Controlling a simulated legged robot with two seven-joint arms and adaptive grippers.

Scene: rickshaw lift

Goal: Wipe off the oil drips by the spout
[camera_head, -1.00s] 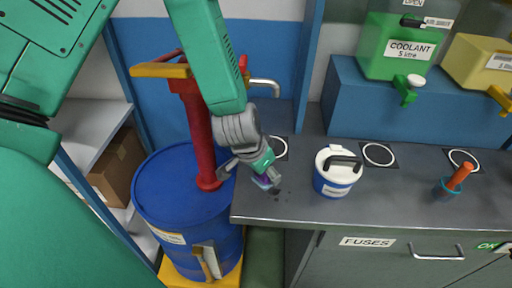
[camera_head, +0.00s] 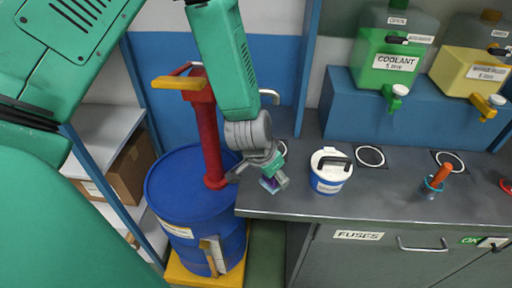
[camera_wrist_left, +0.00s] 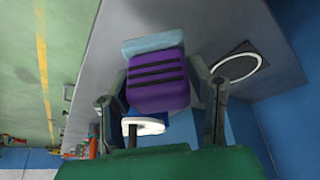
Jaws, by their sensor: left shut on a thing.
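My left gripper (camera_head: 265,172) is shut on a purple wiper with black bands (camera_head: 270,184). In the left wrist view the wiper (camera_wrist_left: 157,82) sits between the two fingers, with a pale blue pad (camera_wrist_left: 152,43) at its far end. The pad is at the grey worktop (camera_head: 345,208), near its left front corner; I cannot tell whether it touches. A metal spout (camera_head: 269,94) from the red pump (camera_head: 207,140) on the blue drum (camera_head: 180,192) shows behind my arm. I cannot make out the oil drips now; the gripper and wiper may cover them. My right gripper is not in view.
A white and blue tub (camera_head: 328,178) stands close right of the gripper. Farther right are a holder with an orange handle (camera_head: 440,175) and a green coolant container (camera_head: 388,65) on a blue shelf. The worktop between tub and holder is clear.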

